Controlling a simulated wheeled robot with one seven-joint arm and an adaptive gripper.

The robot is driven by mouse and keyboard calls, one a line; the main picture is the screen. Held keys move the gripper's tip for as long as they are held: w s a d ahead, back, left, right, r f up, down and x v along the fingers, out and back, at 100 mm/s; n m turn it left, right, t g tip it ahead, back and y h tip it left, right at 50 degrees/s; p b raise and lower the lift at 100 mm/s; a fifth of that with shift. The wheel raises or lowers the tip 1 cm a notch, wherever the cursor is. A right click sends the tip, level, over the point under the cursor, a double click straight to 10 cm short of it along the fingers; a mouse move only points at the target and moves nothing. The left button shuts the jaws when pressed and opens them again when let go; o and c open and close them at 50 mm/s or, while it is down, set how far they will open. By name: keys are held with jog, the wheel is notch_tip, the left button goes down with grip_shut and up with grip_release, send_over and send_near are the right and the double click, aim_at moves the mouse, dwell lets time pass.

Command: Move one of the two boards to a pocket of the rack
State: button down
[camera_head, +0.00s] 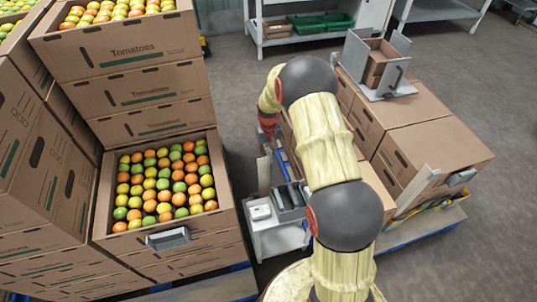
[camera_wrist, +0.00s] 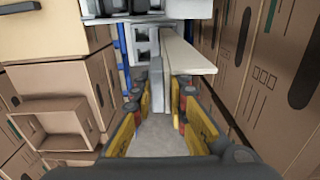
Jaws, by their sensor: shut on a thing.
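My gripper (camera_wrist: 170,92) is shut on a pale, flat board (camera_wrist: 190,52), which extends beyond the fingertips in the wrist view. In the head view my gripper (camera_head: 268,132) is partly hidden behind my arm, and a pale strip of the held board (camera_head: 264,166) shows below it. The grey rack with upright pockets (camera_head: 290,203) stands on a small light trolley, below and to the right of the board. It also shows in the wrist view (camera_wrist: 146,46), close beside the board. Another pale strip, seemingly the second board (camera_head: 424,180), leans upright by the cartons on the right.
A white device (camera_head: 261,212) sits beside the rack on the trolley (camera_head: 278,243). A tomato-filled carton (camera_head: 110,215) and tall carton stacks stand left. Closed cartons (camera_head: 430,150) on a pallet stand right, with a grey fixture (camera_head: 388,88) on top.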

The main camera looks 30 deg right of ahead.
jog(key=shift+f, duration=0.4)
jog(key=shift+f+b, duration=1.05)
jog(key=shift+f, duration=1.2)
jog(key=shift+f+b, duration=0.85)
jog(key=shift+f, duration=0.85)
jog(key=c, duration=1.7)
grip_release()
jog(key=shift+o, duration=0.2)
